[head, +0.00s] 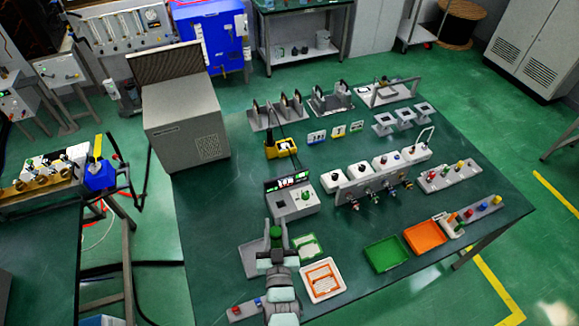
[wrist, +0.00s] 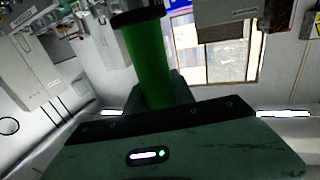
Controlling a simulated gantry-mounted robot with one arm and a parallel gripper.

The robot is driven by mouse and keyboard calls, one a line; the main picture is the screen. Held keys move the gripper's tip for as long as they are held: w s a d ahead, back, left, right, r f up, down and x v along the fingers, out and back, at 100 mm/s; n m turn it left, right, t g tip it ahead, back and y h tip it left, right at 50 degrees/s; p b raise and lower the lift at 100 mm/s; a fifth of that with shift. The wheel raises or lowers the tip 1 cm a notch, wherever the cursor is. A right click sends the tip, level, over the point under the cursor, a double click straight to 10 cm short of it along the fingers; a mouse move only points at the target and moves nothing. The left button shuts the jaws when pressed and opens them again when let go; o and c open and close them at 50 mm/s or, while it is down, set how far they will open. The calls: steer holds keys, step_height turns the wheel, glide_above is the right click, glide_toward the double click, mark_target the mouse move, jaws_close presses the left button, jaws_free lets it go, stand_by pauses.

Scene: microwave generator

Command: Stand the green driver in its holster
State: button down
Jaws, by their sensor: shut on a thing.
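The green driver is a green cylinder with a black band, and it is held in my gripper (head: 277,244) near the front edge of the green table. In the head view the driver (head: 276,232) shows just beyond the gripper. In the wrist view the driver (wrist: 146,60) stands upright between the dark fingers (wrist: 152,95), with its black end at the top. Its lower part is hidden by the gripper body. A grey plate or bracket (head: 250,262) lies just left of the gripper; I cannot tell whether it is the holster.
A grey box with a green display (head: 291,196) stands behind the gripper. A white tray with an orange insert (head: 323,281) and a green-and-white piece (head: 306,246) lie to the right. Green (head: 385,254) and orange (head: 425,237) trays are farther right. Bare tabletop (head: 215,215) shows at left.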

steer(key=w+d+f+m+h+b, duration=0.1)
steer(key=w+f+b, duration=0.3)
steer(key=w, duration=1)
steer(key=w+d+f+m+h+b, duration=0.15)
steer(key=w+b, duration=0.35)
steer(key=w, duration=0.8)
step_height(320, 180, down, 6)
steer(key=b, duration=0.6)
steer(key=shift+n, duration=0.45)
steer(key=shift+a+f, duration=0.1)
steer(key=shift+f, duration=0.25)
steer(key=shift+f+b, duration=2.4)
steer(key=shift+f, duration=0.25)
steer(key=shift+f+b, duration=0.35)
steer(key=shift+b, duration=0.1)
steer(key=shift+f, duration=0.15)
steer(key=c, duration=1)
jaws_free()
